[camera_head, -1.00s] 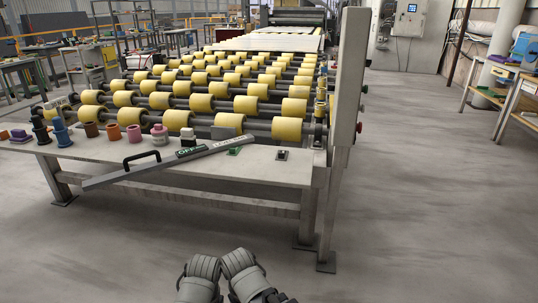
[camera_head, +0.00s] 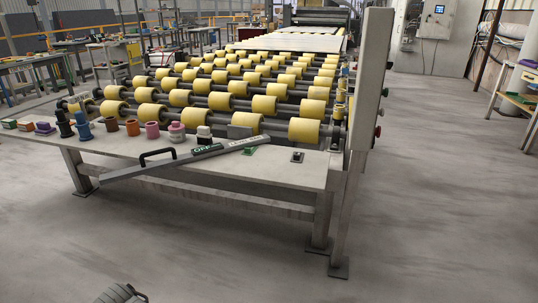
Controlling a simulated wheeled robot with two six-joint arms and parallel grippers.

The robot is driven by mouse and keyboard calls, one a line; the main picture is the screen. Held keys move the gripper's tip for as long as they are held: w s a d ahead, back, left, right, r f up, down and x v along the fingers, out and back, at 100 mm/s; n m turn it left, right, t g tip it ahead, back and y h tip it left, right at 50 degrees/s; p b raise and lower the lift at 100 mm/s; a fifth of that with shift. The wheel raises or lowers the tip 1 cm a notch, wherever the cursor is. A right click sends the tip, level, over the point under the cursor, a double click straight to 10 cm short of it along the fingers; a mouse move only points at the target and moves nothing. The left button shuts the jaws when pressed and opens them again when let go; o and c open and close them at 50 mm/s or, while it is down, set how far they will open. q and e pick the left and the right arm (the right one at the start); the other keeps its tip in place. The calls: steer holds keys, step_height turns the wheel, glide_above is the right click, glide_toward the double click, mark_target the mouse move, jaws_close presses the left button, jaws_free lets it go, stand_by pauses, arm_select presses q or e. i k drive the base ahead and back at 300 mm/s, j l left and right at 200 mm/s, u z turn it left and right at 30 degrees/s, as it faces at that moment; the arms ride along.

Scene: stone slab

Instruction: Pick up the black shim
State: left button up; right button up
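A small dark piece with a pale spot (camera_head: 297,157), which looks like the black shim, lies flat near the right end of the stone-topped table (camera_head: 285,178). It is small in the picture, so its exact shape is hard to tell. A flat green piece (camera_head: 249,150) lies to its left, close to the long level bar. Only a grey ribbed part of my own arm shows at the bottom edge, left of centre, well short of the table.
A long grey level bar with a black handle (camera_head: 158,157) overhangs the table's front edge. Several coloured cups and bottles (camera_head: 132,127) line the back left. A roller conveyor with yellow rollers (camera_head: 263,104) stands behind. A tall post (camera_head: 371,80) rises at right. Floor is clear in front.

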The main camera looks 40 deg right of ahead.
mark_target(297, 157)
steer(key=l, duration=0.95)
steer(key=k+l, duration=0.15)
steer(key=l, duration=1.75)
steer(key=k+l, duration=0.15)
steer(key=l, duration=0.8)
steer(key=k, duration=1.15)
steer(key=k+z, duration=0.1)
steer(key=z, duration=2.6)
steer(key=k+j+z, duration=0.15)
steer(key=j, duration=0.15)
steer(key=j+z, duration=0.15)
steer(key=j, duration=0.15)
steer(key=k+j, duration=0.2)
steer(key=j, duration=0.15)
steer(key=k+j, duration=0.15)
steer(key=j, duration=0.25)
steer(key=k+j, duration=0.2)
steer(key=j, duration=0.15)
steer(key=k+j, duration=0.15)
steer(key=j, duration=0.2)
steer(key=k+j, duration=0.2)
steer(key=j, duration=0.2)
steer(key=k+j, duration=0.15)
steer(key=j, duration=0.2)
